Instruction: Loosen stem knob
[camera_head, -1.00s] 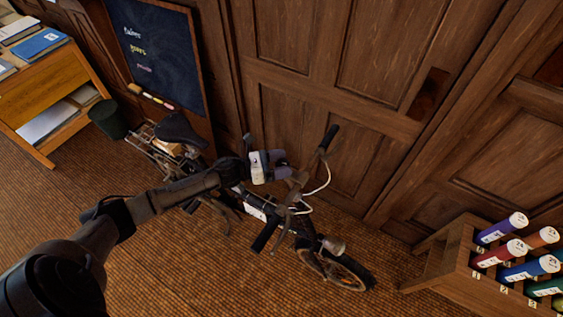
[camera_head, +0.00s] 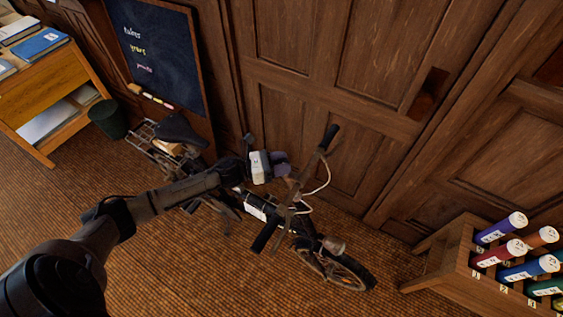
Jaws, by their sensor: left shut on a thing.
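A bicycle (camera_head: 325,262) stands in front of the wooden door, its front wheel toward the lower right and its saddle (camera_head: 180,131) at the back left. My left arm comes in from the lower left, and my left gripper (camera_head: 276,165) is at the stem below the handlebar (camera_head: 296,189). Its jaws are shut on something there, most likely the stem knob. The knob itself is hidden by the gripper and too small to make out. My right gripper is not in view.
A chalkboard (camera_head: 160,55) leans at the back left near a dark bin (camera_head: 108,119). A wooden desk (camera_head: 50,95) stands at far left. A wooden rack (camera_head: 455,262) with coloured tubes stands at lower right. The carpet is clear in front.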

